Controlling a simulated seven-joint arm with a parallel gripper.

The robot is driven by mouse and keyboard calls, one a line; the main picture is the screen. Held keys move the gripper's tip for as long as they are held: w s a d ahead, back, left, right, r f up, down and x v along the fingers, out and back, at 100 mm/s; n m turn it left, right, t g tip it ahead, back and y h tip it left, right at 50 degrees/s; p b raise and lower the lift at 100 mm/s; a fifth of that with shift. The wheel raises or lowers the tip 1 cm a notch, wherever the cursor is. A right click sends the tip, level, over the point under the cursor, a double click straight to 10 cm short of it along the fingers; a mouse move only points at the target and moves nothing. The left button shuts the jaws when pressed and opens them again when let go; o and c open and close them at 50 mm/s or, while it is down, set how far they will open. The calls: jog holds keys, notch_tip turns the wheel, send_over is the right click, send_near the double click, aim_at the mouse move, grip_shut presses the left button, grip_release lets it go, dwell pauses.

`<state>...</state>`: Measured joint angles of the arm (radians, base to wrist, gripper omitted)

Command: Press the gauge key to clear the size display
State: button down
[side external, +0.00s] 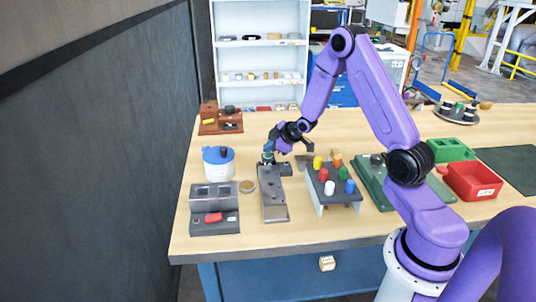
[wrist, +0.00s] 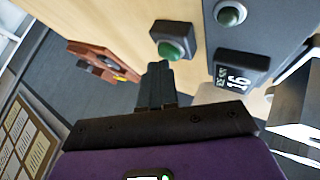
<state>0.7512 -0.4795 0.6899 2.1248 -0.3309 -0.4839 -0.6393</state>
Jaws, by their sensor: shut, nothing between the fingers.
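The gauge (side external: 273,196) is a long grey metal body lying on the wooden table in the side external view. In the wrist view, a green domed key (wrist: 172,48) sits on a small dark box. In the side external view my gripper (side external: 268,159) is low at the far end of the gauge and hides the key.
A white pot with a blue lid (side external: 218,162) and a grey device with a red key (side external: 214,222) stand left of the gauge. A rack with coloured pegs (side external: 333,189) stands close on the right. A brown wooden holder (side external: 221,124) is behind. A red bin (side external: 474,181) is far right.

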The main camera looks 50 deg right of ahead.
aim_at(270, 155)
jog(key=shift+f, duration=0.25)
dwell(0.4)
jog(key=shift+r, duration=0.85)
jog(key=shift+r, duration=2.5)
